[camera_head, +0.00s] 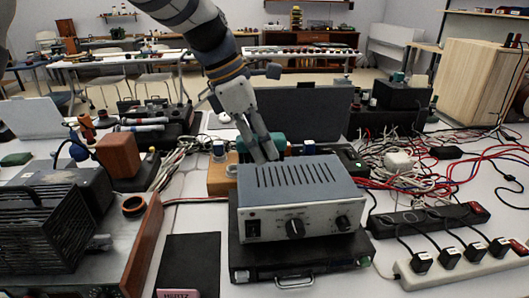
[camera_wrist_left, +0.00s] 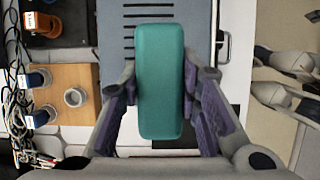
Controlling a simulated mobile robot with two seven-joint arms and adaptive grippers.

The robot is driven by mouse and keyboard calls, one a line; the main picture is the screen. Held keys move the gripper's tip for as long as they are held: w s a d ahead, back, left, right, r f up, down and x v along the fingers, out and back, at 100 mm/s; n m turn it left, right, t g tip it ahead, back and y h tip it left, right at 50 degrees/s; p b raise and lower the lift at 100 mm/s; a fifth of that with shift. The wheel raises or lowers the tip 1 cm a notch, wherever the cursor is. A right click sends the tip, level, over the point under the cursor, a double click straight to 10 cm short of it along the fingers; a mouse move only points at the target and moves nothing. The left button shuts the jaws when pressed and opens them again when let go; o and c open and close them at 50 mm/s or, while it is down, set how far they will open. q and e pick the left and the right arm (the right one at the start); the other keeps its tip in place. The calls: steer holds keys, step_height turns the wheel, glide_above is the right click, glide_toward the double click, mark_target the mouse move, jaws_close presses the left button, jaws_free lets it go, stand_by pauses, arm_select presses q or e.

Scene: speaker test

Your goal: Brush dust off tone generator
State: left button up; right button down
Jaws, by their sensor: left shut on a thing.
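The tone generator (camera_head: 297,180) is a blue-grey box with a slotted top and a pale front panel with dark knobs. It stands on a black case (camera_head: 300,256) on the white table. My left gripper (camera_head: 268,152) is at the back edge of its top. In the left wrist view, my left gripper (camera_wrist_left: 160,90) is shut on a teal, rounded oblong thing (camera_wrist_left: 159,75), seemingly the brush; no bristles show. Its far end overlaps the tone generator's slotted top (camera_wrist_left: 115,30) in that view; I cannot tell whether they touch. My right gripper is not in view.
A wooden block (camera_wrist_left: 65,88) with small jars stands beside the tone generator. A black power strip (camera_head: 428,219) and a white one (camera_head: 465,262) lie at right among tangled cables. A dark finned unit (camera_head: 45,225) stands at left. A dark panel (camera_head: 305,112) stands behind.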

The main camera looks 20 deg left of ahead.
arm_select(q)
steer(key=shift+r, duration=1.25)
